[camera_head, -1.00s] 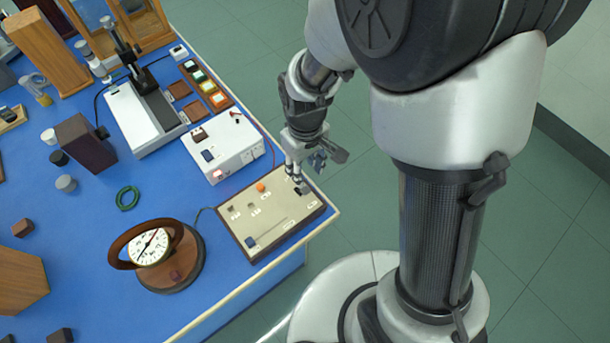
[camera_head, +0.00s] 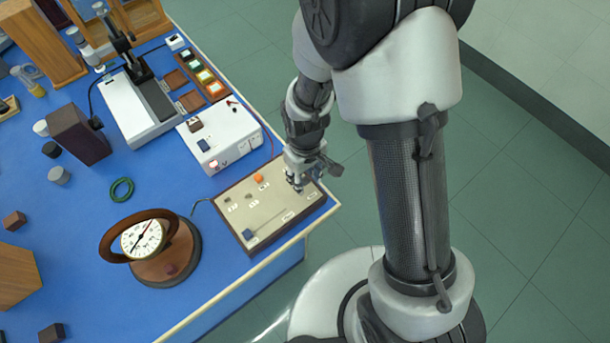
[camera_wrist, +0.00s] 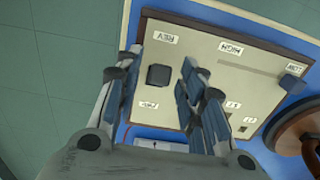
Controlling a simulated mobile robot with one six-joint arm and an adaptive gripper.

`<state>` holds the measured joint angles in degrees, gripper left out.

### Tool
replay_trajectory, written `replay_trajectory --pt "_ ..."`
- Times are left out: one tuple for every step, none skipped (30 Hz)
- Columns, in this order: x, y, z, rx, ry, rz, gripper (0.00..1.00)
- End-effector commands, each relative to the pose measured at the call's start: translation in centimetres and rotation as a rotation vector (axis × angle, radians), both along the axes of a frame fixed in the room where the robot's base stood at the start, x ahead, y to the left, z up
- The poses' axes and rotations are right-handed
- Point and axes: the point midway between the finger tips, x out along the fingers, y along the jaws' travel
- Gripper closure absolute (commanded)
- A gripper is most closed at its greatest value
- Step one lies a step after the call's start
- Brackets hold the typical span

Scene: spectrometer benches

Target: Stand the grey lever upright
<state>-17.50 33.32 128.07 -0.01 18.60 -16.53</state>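The beige control panel (camera_head: 283,213) lies at the bench's near right corner; it also shows in the wrist view (camera_wrist: 215,70). A dark grey squarish lever top (camera_wrist: 159,76) sits on it between the REV and FWD labels, seen from above; its tilt is hard to tell. My gripper (camera_wrist: 160,62) is open, with one finger to each side of the lever top and gaps between. In the head view my gripper (camera_head: 297,184) is low over the panel's far right part and hides the lever.
An orange button (camera_head: 259,178) and a dark blue slider knob (camera_head: 248,235) are on the same panel. A white box (camera_head: 222,139) stands just behind. A round dial gauge (camera_head: 142,238) stands to the left. Open floor lies right of the bench.

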Motion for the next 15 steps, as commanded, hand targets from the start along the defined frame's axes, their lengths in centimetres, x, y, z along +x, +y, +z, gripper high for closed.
replay_trajectory --pt "0.0 0.0 0.01 0.0 0.0 0.0 0.69" --pt "0.0 0.0 0.01 0.0 0.0 0.0 0.71" --pt "0.0 0.0 0.01 0.0 0.0 0.0 0.74" --pt "0.0 0.0 0.01 0.0 0.0 0.0 0.76" --pt "0.0 0.0 0.01 0.0 0.0 0.0 0.78" --pt "0.0 0.0 0.01 0.0 0.0 0.0 0.8" --pt "0.0 0.0 0.01 0.0 0.0 0.0 0.82" --pt "0.0 0.0 0.01 0.0 0.0 0.0 0.84" --pt "0.0 0.0 0.01 0.0 0.0 0.0 0.87" --pt "0.0 0.0 0.01 0.0 0.0 0.0 0.89" --pt "0.0 0.0 0.01 0.0 0.0 0.0 0.91" --pt "0.0 0.0 0.02 0.0 0.0 0.0 0.94" --pt "0.0 0.0 0.02 0.0 0.0 0.0 0.96" --pt "0.0 0.0 0.02 0.0 0.0 0.0 0.98" --pt "0.0 0.0 0.01 0.0 0.0 0.0 1.0"
